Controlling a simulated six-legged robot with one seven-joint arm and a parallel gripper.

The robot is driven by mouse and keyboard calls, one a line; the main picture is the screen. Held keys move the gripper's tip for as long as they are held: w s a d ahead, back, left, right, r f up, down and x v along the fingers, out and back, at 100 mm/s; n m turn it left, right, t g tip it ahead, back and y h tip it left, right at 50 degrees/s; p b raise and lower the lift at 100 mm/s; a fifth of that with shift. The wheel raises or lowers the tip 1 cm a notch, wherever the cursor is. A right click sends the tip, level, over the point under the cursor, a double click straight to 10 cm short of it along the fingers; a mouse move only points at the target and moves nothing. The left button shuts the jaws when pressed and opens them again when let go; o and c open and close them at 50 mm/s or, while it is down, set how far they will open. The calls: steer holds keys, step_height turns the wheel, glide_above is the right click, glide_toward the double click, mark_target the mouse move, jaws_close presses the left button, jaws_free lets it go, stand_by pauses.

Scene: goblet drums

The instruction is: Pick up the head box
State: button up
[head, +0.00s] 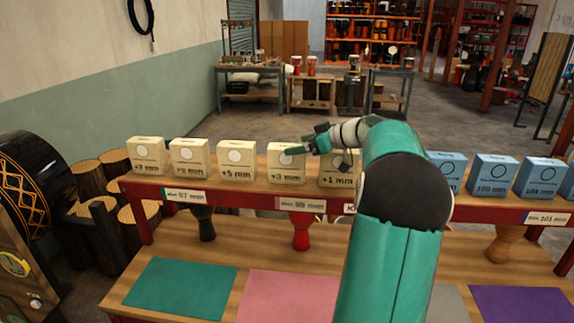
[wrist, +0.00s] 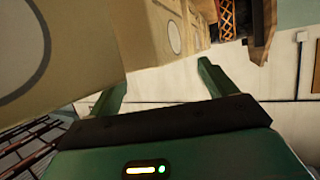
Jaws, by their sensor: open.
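A row of cream boxes with white discs stands on the upper shelf, among them the +7 mm box (head: 147,155), the +5 mm box (head: 236,160), the +3 mm box (head: 286,164) and the +1 mm box (head: 337,172). Blue boxes stand further right, including one reading 100 mm (head: 492,176). Which of them is the head box I cannot tell. My gripper (head: 300,146) is open beside the upper part of the +3 mm and +1 mm boxes. In the wrist view, my open fingers (wrist: 160,82) are close to a cream box face (wrist: 60,45); contact is unclear.
The red-edged shelf (head: 250,200) carries size labels. Below it are goblet drums (head: 300,230) and a lower bench with teal (head: 180,287), pink (head: 288,297), grey and purple mats (head: 520,303). Log stools (head: 90,180) stand left. My arm hides part of the shelf middle.

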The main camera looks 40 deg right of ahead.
mark_target(282, 169)
steer(key=x, duration=0.3)
steer(key=shift+s, duration=0.1)
steer(key=c, duration=1.7)
